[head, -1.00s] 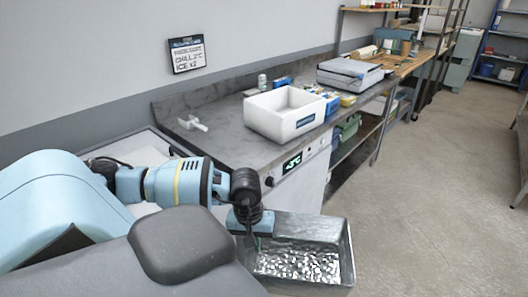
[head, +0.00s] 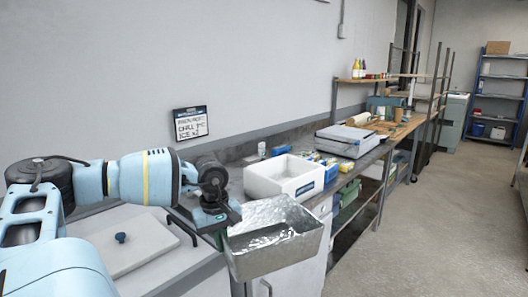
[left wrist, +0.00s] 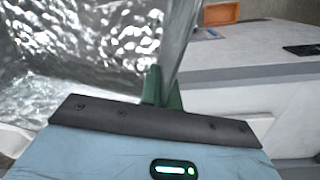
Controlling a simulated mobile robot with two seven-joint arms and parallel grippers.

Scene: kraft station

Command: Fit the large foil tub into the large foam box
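The large foil tub (head: 276,252) is a shiny, open, rectangular metal tub held up in front of the counter in the head view. My left gripper (head: 222,228) is at its left end, with its fingers at the tub's wall. In the left wrist view, green fingertips (left wrist: 162,90) are closed on the wall of the tub (left wrist: 85,45), whose crinkled inside shows. The large foam box (head: 284,178) is white, open and stands on the counter behind the tub. The tub's rim covers part of the box's lower front. My right gripper is not in view.
The grey counter (head: 238,185) also holds small blue and yellow packs (head: 343,184) and a grey flat device (head: 345,138). A pale lid with a dark knob (head: 120,238) lies on the left. Open floor is on the right.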

